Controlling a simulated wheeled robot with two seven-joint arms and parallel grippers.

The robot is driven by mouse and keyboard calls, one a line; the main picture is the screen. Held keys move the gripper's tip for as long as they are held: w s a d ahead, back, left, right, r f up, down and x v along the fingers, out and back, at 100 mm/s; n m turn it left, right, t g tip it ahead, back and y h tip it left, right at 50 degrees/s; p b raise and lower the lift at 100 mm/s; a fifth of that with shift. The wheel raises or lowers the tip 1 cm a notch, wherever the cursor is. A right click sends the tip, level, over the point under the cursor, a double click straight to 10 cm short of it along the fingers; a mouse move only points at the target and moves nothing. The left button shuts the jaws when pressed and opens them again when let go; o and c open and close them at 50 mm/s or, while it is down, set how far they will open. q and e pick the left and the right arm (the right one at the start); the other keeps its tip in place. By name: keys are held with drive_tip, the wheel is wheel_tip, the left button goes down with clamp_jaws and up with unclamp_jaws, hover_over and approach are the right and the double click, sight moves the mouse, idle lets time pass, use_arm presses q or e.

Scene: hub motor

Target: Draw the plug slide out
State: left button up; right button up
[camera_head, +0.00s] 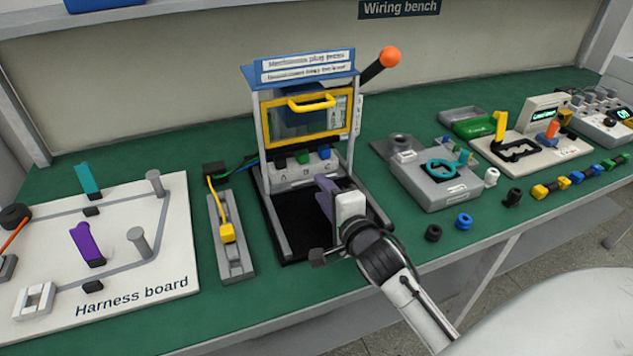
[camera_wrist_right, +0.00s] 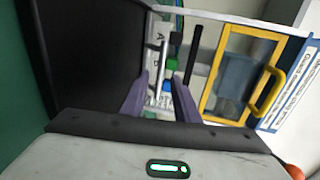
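The plug press, with a blue top (camera_head: 300,68), stands mid-bench. Its yellow-framed window door (camera_head: 265,112) has a yellow handle (camera_head: 312,103). Below it, a grey lettered block (camera_head: 292,172) carries black, green (camera_head: 303,156) and blue plugs; this looks like the plug slide, though I cannot be sure. In front of it is a black bed (camera_head: 285,215). My right gripper (camera_head: 324,195) is over the front right of this bed, pointing in at the block. In the right wrist view its purple fingers (camera_wrist_right: 160,82) are apart, with plugs seen beyond the gap. Contact is unclear. My left gripper is out of view.
An orange-knobbed lever (camera_head: 390,57) sticks out at the press's upper right. A grey rail with a yellow plug (camera_head: 227,233) and the harness board (camera_head: 150,260) lie left. A grey fixture (camera_head: 435,185) and small rings (camera_head: 463,221) lie right.

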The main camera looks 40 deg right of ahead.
sight(305, 171)
drive_tip(key=shift+x, duration=2)
clamp_jaws()
